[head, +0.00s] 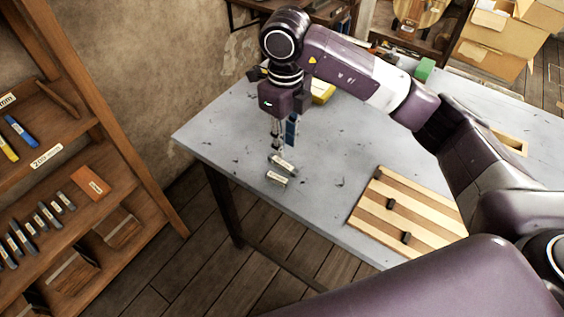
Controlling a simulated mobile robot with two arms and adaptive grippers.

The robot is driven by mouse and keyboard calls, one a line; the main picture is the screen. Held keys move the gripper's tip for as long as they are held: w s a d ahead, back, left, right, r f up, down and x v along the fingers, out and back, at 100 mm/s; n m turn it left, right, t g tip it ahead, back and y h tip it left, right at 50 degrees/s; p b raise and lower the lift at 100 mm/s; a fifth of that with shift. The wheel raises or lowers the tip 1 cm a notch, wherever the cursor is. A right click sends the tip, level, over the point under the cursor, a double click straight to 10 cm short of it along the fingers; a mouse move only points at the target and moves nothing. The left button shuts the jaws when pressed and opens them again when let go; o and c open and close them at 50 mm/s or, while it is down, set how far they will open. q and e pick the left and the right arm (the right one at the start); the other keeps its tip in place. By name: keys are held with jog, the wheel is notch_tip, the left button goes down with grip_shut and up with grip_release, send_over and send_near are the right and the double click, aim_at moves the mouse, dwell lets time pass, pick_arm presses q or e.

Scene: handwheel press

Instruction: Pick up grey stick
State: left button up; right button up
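Two short light-grey sticks lie on the grey table near its front left edge: one stick (284,165) lies just under my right gripper, and the other stick (276,179) lies a little nearer the edge. My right gripper (278,146) points down above the table, its fingertips just behind and above the farther stick. A small gap seems to separate them, but contact is hard to judge. The fingers are seen nearly edge-on, so their opening is unclear. A dark blue piece (291,130) shows right beside the fingers. My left gripper is out of view.
A striped wooden board (375,215) with two dark pegs lies on the table's right. A yellow block (323,92) and a green block (425,69) lie at the back. A wooden shelf (110,150) with several grey sticks stands left. The table's middle is clear.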

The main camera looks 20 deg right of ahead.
aim_at(283, 163)
jog(key=shift+s+f+p, duration=0.1)
jog(key=shift+f+p, duration=0.25)
jog(key=shift+f, duration=0.6)
jog(key=f+p, duration=0.1)
jog(key=f, duration=0.1)
jog(key=f+p, duration=0.1)
jog(key=f, duration=0.1)
jog(key=shift+w+a+f, duration=0.15)
jog(key=shift+w+f, duration=0.05)
jog(key=shift+f, duration=0.3)
jog(key=shift+c, duration=0.7)
jog(key=c, duration=0.4)
